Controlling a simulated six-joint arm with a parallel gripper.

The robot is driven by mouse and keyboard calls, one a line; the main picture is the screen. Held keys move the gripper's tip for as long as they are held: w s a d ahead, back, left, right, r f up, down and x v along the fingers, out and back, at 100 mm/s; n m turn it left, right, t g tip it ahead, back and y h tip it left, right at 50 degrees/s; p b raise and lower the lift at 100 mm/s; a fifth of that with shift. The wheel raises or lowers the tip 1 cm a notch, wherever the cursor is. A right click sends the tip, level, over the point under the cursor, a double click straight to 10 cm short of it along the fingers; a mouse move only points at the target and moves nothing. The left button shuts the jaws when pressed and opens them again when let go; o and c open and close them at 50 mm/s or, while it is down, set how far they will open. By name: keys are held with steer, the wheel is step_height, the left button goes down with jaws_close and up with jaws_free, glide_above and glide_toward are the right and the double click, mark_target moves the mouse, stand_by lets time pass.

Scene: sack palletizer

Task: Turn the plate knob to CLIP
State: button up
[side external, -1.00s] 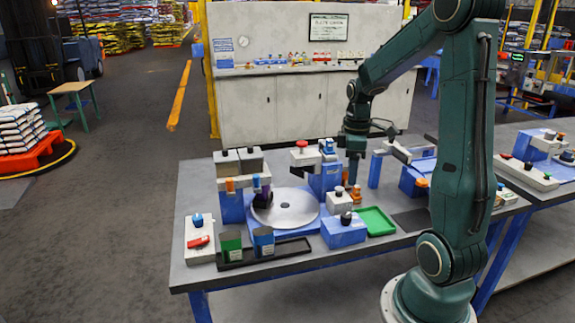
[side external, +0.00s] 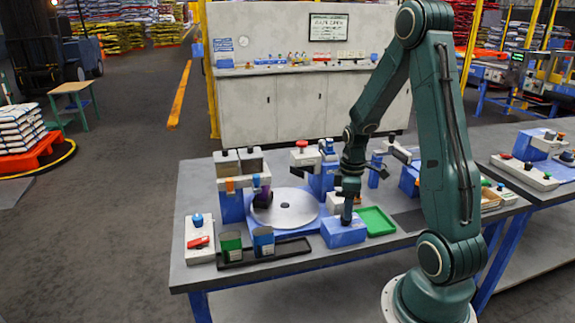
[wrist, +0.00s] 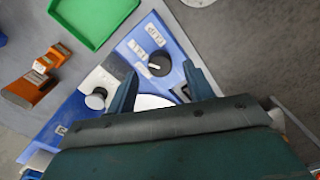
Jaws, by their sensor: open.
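The plate knob (wrist: 159,65) is a round dark knob with a light pointer mark, on a blue box (side external: 343,235) at the table's front. In the wrist view, the pointer mark lies toward the left of the picture. My gripper (wrist: 160,68) is open, with one finger on each side of the knob in the wrist view. In the side view, my gripper (side external: 346,219) is right over the blue box and hides the knob. I cannot tell whether the fingers touch it.
A green tray (side external: 376,220) stands just right of the box. A grey round plate (side external: 285,208) lies to its left. A white block with a pale knob (wrist: 96,98) and orange pieces (wrist: 35,85) are close by.

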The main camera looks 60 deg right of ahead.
steer(key=shift+f, duration=1.4)
steer(key=c, duration=1)
steer(key=shift+m, duration=0.4)
steer(key=shift+o, duration=0.2)
steer(key=m, duration=1.1)
